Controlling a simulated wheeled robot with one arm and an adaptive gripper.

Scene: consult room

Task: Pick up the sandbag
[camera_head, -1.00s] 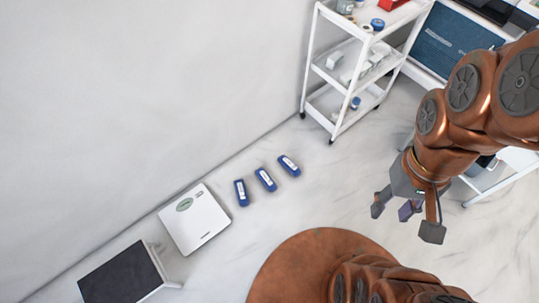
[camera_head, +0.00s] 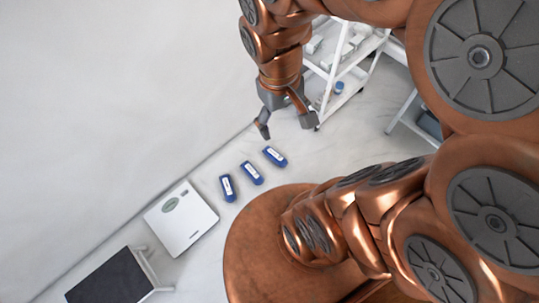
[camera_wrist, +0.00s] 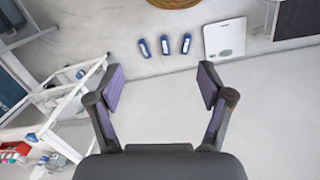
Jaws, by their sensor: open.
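Three blue sandbags with white labels lie in a row on the floor: a left one (camera_head: 228,188), a middle one (camera_head: 252,173) and a right one (camera_head: 275,156). In the wrist view they show beyond the fingertips, as a left one (camera_wrist: 144,48), a middle one (camera_wrist: 165,45) and a right one (camera_wrist: 186,43). My gripper (camera_head: 284,132) is open and empty, above the floor near the right sandbag and apart from it. Its two spread fingers also show in the wrist view (camera_wrist: 160,85).
A white scale (camera_head: 181,218) lies on the floor left of the sandbags, with a black-topped step stool (camera_head: 108,280) beyond it. A white shelf cart (camera_head: 340,62) stands close to my gripper's right. A wall (camera_head: 90,100) runs behind.

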